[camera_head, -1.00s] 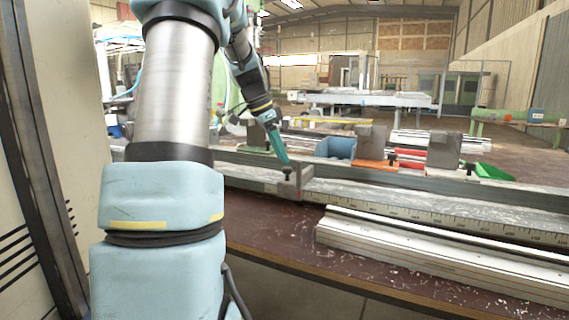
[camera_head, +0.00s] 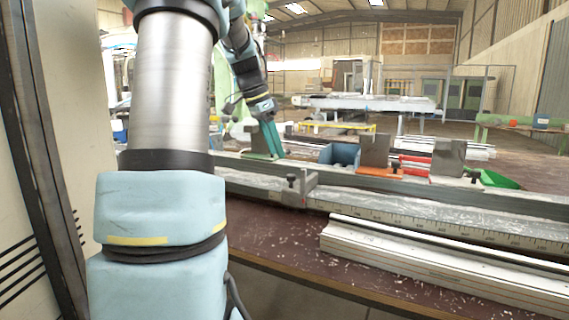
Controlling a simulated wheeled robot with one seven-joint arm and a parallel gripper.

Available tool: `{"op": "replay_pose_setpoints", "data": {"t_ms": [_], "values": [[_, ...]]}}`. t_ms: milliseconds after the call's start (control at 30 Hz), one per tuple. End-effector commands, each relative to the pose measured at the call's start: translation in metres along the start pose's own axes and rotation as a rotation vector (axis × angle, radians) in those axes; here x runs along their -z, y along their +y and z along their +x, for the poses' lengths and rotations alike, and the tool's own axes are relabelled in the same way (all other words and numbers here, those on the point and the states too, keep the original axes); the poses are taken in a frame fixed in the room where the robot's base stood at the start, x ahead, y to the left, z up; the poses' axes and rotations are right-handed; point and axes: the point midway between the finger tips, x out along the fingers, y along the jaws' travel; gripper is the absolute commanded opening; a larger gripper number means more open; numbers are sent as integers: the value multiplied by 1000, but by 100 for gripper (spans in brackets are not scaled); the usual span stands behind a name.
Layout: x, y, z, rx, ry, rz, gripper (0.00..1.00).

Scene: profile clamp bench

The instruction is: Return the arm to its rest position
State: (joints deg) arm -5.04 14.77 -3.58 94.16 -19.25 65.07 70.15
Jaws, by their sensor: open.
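My arm rises large at the left of the head view and bends over towards the bench. My gripper (camera_head: 270,138), with green fingers, points down above the back of the bench. It is open, and I see nothing between its fingers. It stands left of and behind a small clamp with a dark knob (camera_head: 293,187) on the long grey profile rail (camera_head: 400,188), apart from that clamp. The fingertips are close to a green-based block (camera_head: 262,157) behind the rail; I cannot tell whether they touch it.
Along the bench (camera_head: 262,232) stand a blue bin (camera_head: 340,154), a grey block on an orange base (camera_head: 374,152), another grey block (camera_head: 447,160) and a green tray (camera_head: 498,180). White profiles (camera_head: 430,262) lie at the front. A pale cabinet (camera_head: 62,120) is close at left.

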Motion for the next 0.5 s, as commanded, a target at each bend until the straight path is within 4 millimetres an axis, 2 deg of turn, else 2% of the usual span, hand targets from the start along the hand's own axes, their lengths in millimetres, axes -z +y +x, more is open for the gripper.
{"op": "replay_pose_setpoints", "data": {"t_ms": [167, 300, 500], "values": [[-40, 50, 25, 63, -106, -325, 47], [-81, 96, 44, 142, -159, -579, 47], [-130, 155, 60, 229, -175, -831, 47]]}}
